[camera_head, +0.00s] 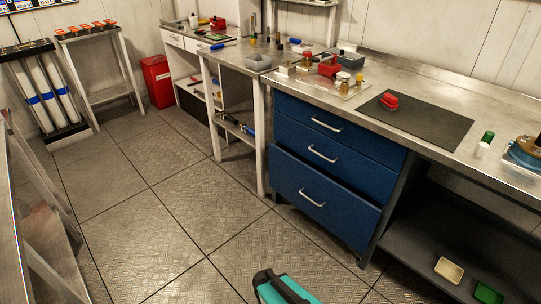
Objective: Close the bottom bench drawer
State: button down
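The blue bench drawer unit stands under the steel worktop in the middle of the head view, with three drawers stacked. The bottom drawer (318,211) is the tallest and has a pale bar handle (312,198). Its front stands out from the drawers above, so it is partly open; its inside is hardly visible. The middle drawer (345,165) and top drawer (350,135) look shut. My gripper's fingers do not show in this view.
The floor (215,225) before the drawers is mostly clear. A teal and black shape (279,289) is cut off at the bottom edge; I cannot tell what it is. A dark lower shelf (420,245) with a cream tray (449,270) and green tray (488,293) lies right.

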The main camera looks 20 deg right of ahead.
aim_at(346, 211)
jog(key=u, duration=0.45)
jog(key=k, duration=1.25)
jog(key=z, duration=0.2)
jog(key=i, duration=2)
jog(key=u, duration=0.45)
